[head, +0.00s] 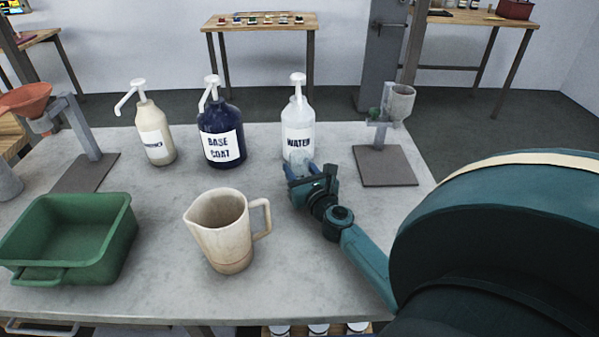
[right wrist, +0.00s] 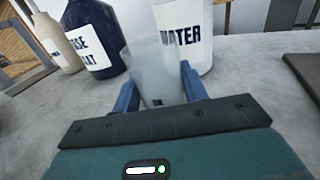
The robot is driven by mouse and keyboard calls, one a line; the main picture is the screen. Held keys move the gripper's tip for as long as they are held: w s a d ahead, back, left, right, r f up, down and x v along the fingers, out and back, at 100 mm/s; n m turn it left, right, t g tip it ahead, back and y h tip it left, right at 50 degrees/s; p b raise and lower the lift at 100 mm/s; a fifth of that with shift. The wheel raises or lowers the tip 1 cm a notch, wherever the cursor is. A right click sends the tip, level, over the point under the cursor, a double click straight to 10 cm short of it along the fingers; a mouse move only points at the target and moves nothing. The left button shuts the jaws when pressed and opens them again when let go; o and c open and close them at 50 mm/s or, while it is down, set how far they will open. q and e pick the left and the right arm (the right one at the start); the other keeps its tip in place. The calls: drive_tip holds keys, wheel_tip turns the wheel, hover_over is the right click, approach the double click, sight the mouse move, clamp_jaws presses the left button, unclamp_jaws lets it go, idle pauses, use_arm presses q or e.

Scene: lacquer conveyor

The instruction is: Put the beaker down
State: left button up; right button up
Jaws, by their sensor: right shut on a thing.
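The beaker (right wrist: 155,72) is a cloudy, see-through cup, seen in the right wrist view between the blue fingers of my right gripper (right wrist: 160,90). My right gripper is shut on it. In the head view my right gripper (head: 305,172) is in front of the water bottle (head: 298,128), and the beaker (head: 298,158) shows only as a small pale patch at the fingertips. The beaker looks roughly upright. I cannot tell whether its base touches the grey table (head: 330,285). My left gripper is not in view.
A dark blue base coat bottle (head: 221,135) and a cream pump bottle (head: 154,135) stand left of the water bottle. A beige pitcher (head: 225,225) stands at front centre, a green tub (head: 75,240) at left. A stand (head: 385,165) is at right. Bare table lies between pitcher and bottles.

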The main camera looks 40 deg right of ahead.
drive_tip(key=shift+f, duration=0.15)
drive_tip(key=o, duration=1)
drive_tip(key=shift+r, duration=0.2)
drive_tip(key=b+v, duration=0.1)
drive_tip(key=v, duration=1)
drive_tip(key=shift+s, duration=0.1)
drive_tip(key=shift+s+a, duration=0.15)
drive_tip(key=shift+s, duration=0.25)
